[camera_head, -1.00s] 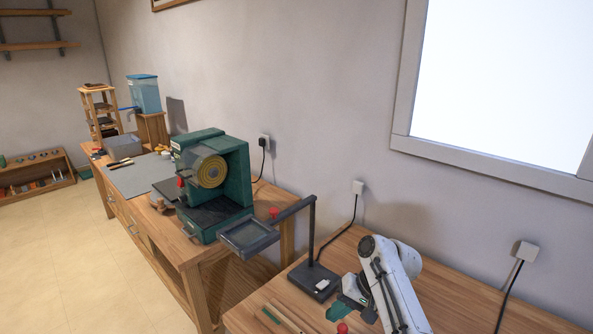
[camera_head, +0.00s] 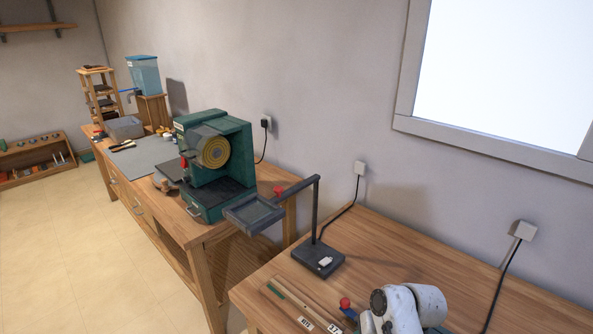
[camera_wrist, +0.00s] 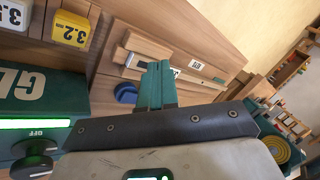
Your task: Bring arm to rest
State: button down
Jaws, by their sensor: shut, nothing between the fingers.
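My gripper (camera_wrist: 156,86) shows in the wrist view as two green fingers pressed together with nothing between them. It hangs over the wooden bench, close to a wooden piece with a white label (camera_wrist: 194,65). A round blue knob (camera_wrist: 125,92) is just left of the fingers. In the head view my white arm shows low at the bottom right, over the near bench (camera_head: 385,250); the fingers are out of sight there.
A green device with an OFF knob (camera_wrist: 38,148) and a yellow 3.2 block (camera_wrist: 72,28) are near the gripper. A dark stand (camera_head: 318,255) rises left of my arm. A green machine (camera_head: 232,160) stands on the farther bench. Bench top right of the stand is bare.

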jog(key=s+d+r+t+h, duration=0.1)
jog(key=s+d+r+h, duration=0.15)
jog(key=s+d, duration=0.7)
jog(key=s+d+r+t+h, duration=0.2)
jog(key=s+r, duration=0.1)
jog(key=s, duration=1.3)
jog(key=s+d+f+g+b, duration=0.1)
jog(key=s+f+g+b, duration=0.2)
jog(key=s+f, duration=0.6)
jog(key=shift+s+d+f+m+g, duration=0.2)
jog(key=shift+m+g, duration=0.2)
jog(key=shift+g, duration=0.2)
